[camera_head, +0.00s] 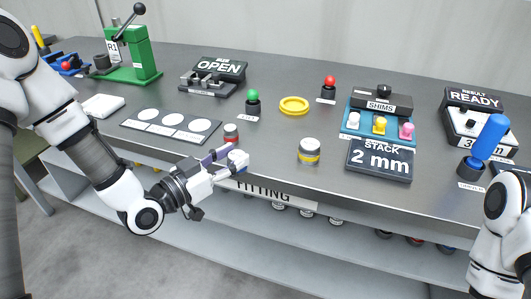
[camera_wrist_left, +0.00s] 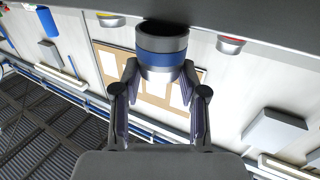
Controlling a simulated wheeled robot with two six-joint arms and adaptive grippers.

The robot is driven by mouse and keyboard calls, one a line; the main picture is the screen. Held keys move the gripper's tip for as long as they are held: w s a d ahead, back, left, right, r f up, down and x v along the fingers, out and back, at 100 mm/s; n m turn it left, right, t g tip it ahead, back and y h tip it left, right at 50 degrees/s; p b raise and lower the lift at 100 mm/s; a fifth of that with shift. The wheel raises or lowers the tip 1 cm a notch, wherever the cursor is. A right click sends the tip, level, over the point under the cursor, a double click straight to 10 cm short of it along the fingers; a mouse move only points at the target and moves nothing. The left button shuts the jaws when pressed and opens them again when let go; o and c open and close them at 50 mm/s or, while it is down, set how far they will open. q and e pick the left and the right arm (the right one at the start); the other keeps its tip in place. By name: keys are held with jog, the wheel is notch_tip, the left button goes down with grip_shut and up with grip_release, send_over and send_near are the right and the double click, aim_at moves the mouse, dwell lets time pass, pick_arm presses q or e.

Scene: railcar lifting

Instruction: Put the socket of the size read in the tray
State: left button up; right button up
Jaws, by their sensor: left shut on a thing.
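My left gripper (camera_head: 222,165) is shut on a grey socket with a blue band (camera_head: 238,160), in front of the bench's front edge. In the left wrist view the blue-banded socket (camera_wrist_left: 162,50) sits between the fingertips. A red-banded socket (camera_head: 231,134) stands on the bench just behind it, and a yellow-banded socket (camera_head: 309,150) stands to the right. A sign (camera_head: 380,161) reads "STACK 2 mm". My right arm shows at the right edge, its gripper out of view.
A blue shims holder (camera_head: 352,131) with white, yellow and pink knobs stands behind the sign. A yellow ring (camera_head: 294,106), green button (camera_head: 253,103), red button (camera_head: 328,89) and green press (camera_head: 133,60) are farther back. A blue-handled tool (camera_head: 490,138) stands right.

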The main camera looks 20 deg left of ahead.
pick_arm(q)
jog(key=shift+w+d+f+b, duration=0.4)
jog(key=shift+w+b, duration=0.25)
jog(key=shift+b, duration=0.6)
jog(key=x, duration=0.2)
jog(key=r+p+x, duration=0.1)
jog(key=x, duration=0.1)
jog(key=shift+w+d, duration=0.15)
jog(key=shift+w, duration=0.25)
jog(key=x, duration=0.4)
jog(key=shift+p, duration=0.3)
jog(key=shift+w+f, duration=0.1)
jog(key=o, duration=1.2)
pick_arm(e)
notch_tip(320, 180, down, 2)
jog(key=shift+f, duration=0.15)
pick_arm(q)
jog(key=shift+o, duration=0.2)
